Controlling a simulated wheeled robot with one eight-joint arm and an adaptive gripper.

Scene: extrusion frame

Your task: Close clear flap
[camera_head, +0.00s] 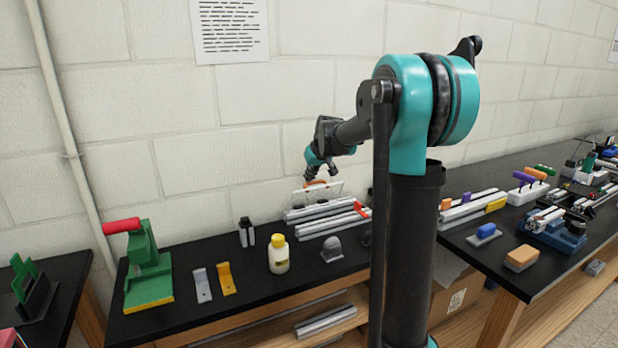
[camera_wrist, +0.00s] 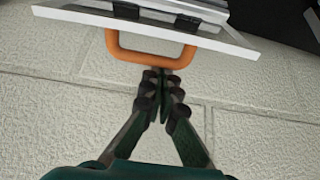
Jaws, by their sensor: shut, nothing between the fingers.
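The clear flap (camera_head: 330,190) stands raised above the aluminium extrusion frame (camera_head: 318,228) on the table by the wall. Its orange handle (camera_head: 314,183) shows at its upper edge. In the wrist view the flap's pale edge (camera_wrist: 230,40) crosses the top, with the orange U-shaped handle (camera_wrist: 113,45) reaching from it toward my fingers. My gripper (camera_head: 331,174) is just above the flap by the handle. In the wrist view my gripper (camera_wrist: 161,78) is shut and empty, its fingertips at the handle's crossbar. I cannot tell whether they touch it.
A yellow-capped bottle (camera_head: 279,256), a grey dome-shaped piece (camera_head: 331,249) and a green press with a red handle (camera_head: 147,268) stand on the same table. The block wall (camera_head: 270,110) is close behind the flap. Another table with several parts is at right.

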